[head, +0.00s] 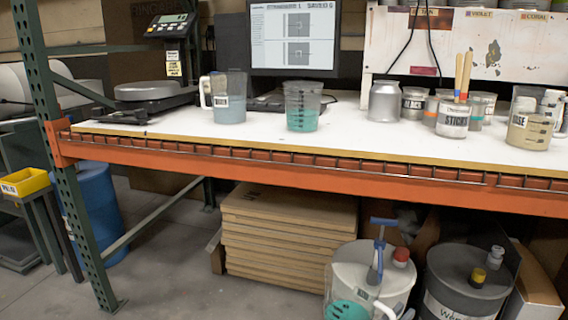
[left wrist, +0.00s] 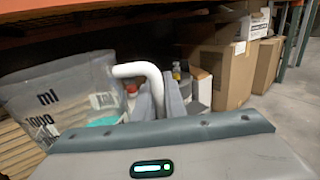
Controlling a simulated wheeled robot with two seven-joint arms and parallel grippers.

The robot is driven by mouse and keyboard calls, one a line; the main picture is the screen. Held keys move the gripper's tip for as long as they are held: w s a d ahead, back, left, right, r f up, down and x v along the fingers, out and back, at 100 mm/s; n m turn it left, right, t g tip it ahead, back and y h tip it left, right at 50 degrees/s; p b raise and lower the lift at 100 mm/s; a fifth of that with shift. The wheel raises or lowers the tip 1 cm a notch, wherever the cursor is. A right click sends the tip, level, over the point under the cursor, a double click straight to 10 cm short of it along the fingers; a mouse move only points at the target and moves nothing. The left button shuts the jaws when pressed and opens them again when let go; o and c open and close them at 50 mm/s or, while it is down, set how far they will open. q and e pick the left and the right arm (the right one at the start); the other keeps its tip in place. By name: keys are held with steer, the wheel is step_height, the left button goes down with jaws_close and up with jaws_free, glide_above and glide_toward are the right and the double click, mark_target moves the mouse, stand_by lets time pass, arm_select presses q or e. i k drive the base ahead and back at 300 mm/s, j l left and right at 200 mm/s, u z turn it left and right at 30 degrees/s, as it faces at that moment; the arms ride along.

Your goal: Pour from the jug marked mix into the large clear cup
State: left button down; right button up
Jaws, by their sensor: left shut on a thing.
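A clear jug with a white handle and a little teal liquid (head: 345,309) is at the bottom edge of the head view, below bench level. In the left wrist view the jug (left wrist: 48,98) shows large, with ml marks and a label too blurred to read. My left gripper (left wrist: 160,94) is shut on its white handle (left wrist: 136,69). In the head view the gripper is barely seen at the bottom edge. The large clear cup (head: 302,107) stands upright on the bench, with teal liquid in its lower part. My right gripper is in neither view.
The white bench top (head: 345,134) has a wire-edged orange beam (head: 330,178) in front. A jug of bluish liquid (head: 229,98) stands left of the cup; a silver can (head: 384,101) stands right. A jug marked base (head: 531,118) is far right. Drums (head: 470,284) stand below.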

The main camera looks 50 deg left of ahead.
mark_target(303, 98)
steer(key=k+j, duration=0.15)
steer(key=j, duration=0.2)
steer(key=k+j, duration=0.2)
steer(key=j, duration=0.15)
steer(key=k+j, duration=0.15)
steer(key=j, duration=0.25)
